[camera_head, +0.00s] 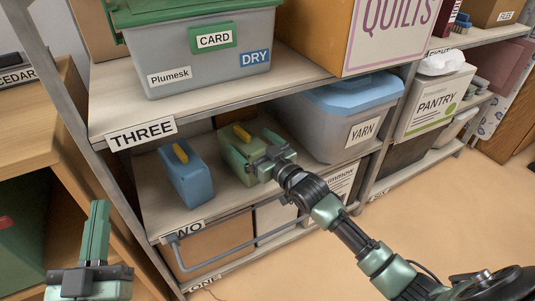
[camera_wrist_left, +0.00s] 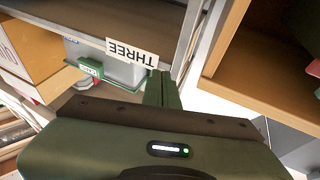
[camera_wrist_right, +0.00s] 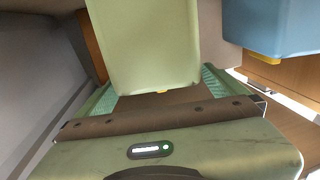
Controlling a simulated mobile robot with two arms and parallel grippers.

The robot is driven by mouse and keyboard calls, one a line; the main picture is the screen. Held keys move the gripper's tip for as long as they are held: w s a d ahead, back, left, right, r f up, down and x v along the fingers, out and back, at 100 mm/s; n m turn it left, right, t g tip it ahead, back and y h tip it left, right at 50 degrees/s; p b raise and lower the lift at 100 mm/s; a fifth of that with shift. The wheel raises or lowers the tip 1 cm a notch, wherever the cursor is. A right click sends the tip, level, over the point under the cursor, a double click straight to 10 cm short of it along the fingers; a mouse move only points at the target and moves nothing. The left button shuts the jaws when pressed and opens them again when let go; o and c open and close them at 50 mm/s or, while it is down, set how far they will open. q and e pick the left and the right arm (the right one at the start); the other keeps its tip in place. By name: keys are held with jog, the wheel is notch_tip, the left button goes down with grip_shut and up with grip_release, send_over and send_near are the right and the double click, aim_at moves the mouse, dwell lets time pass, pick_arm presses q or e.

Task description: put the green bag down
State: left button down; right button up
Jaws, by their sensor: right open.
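The green bag (camera_head: 238,161), box-like with a yellow handle, stands on the shelf marked TWO (camera_head: 160,212). My right gripper (camera_head: 264,161) reaches in at the bag's right side and is open. In the right wrist view the green bag (camera_wrist_right: 145,45) lies ahead between the spread fingers (camera_wrist_right: 160,90). Whether a finger touches it is not clear. My left gripper (camera_head: 97,232) is at the lower left, away from the bag. Its fingers are together and empty, as the left wrist view also shows (camera_wrist_left: 163,88).
A blue bag (camera_head: 188,178) with a yellow handle stands left of the green one, with a gap between. A grey YARN bin (camera_head: 335,120) stands to the right. The shelf marked THREE (camera_head: 120,95) hangs above. A wooden cabinet (camera_head: 30,130) is at the left.

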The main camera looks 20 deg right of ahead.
jog(key=p+v, duration=0.2)
jog(key=v, duration=0.6)
pick_arm(q)
notch_tip(320, 180, down, 10)
jog(key=a+g+y, duration=0.1)
jog(key=g+y, duration=0.1)
jog(key=g, duration=0.4)
jog(key=shift+a+f, duration=0.2)
jog(key=shift+a, duration=0.1)
pick_arm(e)
jog(key=s+a+r+g+h, duration=0.1)
jog(key=s+a, duration=0.3)
jog(key=s, duration=0.3)
jog(key=s+a+r+g, duration=0.1)
jog(key=s+a, duration=0.3)
jog(key=s, duration=0.3)
jog(key=shift+s+a+r+h, duration=0.2)
jog(key=shift+s+a+h, duration=0.1)
jog(key=shift+a+h, duration=0.1)
pick_arm(q)
jog(key=shift+s, duration=0.15)
